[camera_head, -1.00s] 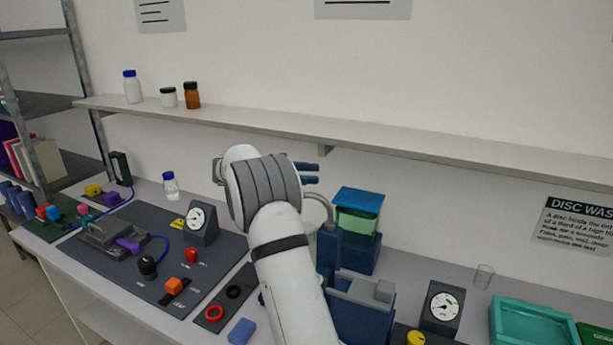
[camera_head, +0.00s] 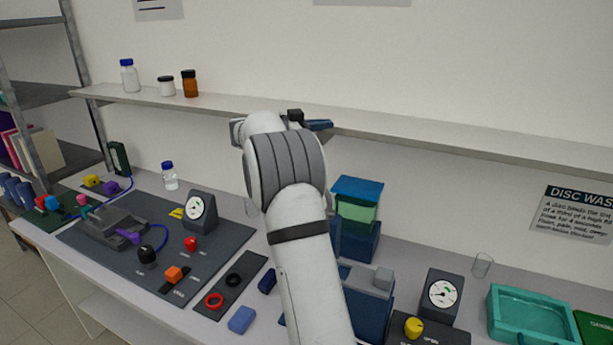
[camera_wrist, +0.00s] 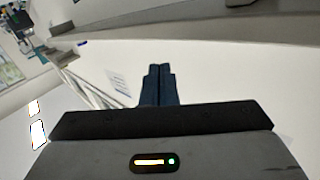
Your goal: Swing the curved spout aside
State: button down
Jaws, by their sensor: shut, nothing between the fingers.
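My gripper (camera_head: 320,125) is raised in front of the wall shelf, well above the bench. Its dark blue fingers are together and empty in the wrist view (camera_wrist: 159,70). The curved spout is not clearly visible now; my arm covers the place where it showed earlier, left of the blue unit (camera_head: 361,242) with the green container (camera_head: 357,214) and blue lid (camera_head: 358,187). A thin pale curved outline shows just left of my arm, but I cannot tell what it is. Nothing visible touches the fingers.
The wall shelf (camera_head: 420,133) runs behind my gripper and carries bottles at left. The bench below holds a dark panel (camera_head: 215,243) with a gauge (camera_head: 199,209), a second gauge (camera_head: 441,295), a blue block (camera_head: 242,319) and a teal tray (camera_head: 493,318). A small clear glass (camera_head: 482,266) stands at right.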

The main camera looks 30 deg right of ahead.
jog(key=w+d+r+n+t, duration=0.1)
jog(key=w+r+n+t, duration=0.1)
jog(key=n+t, duration=0.1)
jog(key=w+d+r+n+t+b, duration=0.1)
jog(key=w+d+r+n+t, duration=0.1)
jog(key=n+t, duration=0.1)
jog(key=w+d+r+n+t, duration=0.1)
jog(key=w+r+n+t, duration=0.1)
jog(key=w+n+t, duration=0.1)
jog(key=shift+w+d+r+t+y+b, duration=0.15)
jog(key=shift+t+y+b, duration=0.25)
jog(key=shift+t, duration=0.5)
jog(key=a+r+n+t+y+b, duration=0.25)
jog(key=a+n+t+y, duration=0.4)
jog(key=n+y, duration=0.9)
jog(key=s+a+f+n+g+y+b, duration=0.1)
jog(key=s+a+f+n+g, duration=0.2)
jog(key=s, duration=0.5)
jog(key=s+a+f+n+g+y+b, duration=0.1)
jog(key=s+f+n+g, duration=0.2)
jog(key=s, duration=0.4)
jog(key=s+a+f+n+g+y+b, duration=0.1)
jog(key=s+a+n+g, duration=0.2)
jog(key=s+n, duration=0.35)
jog(key=w+f+m+p, duration=0.1)
jog(key=w+f+p, duration=0.2)
jog(key=w+f, duration=0.3)
jog(key=shift+w+a+f+m, duration=0.15)
jog(key=shift+w+f+m, duration=0.15)
jog(key=shift+f, duration=2.05)
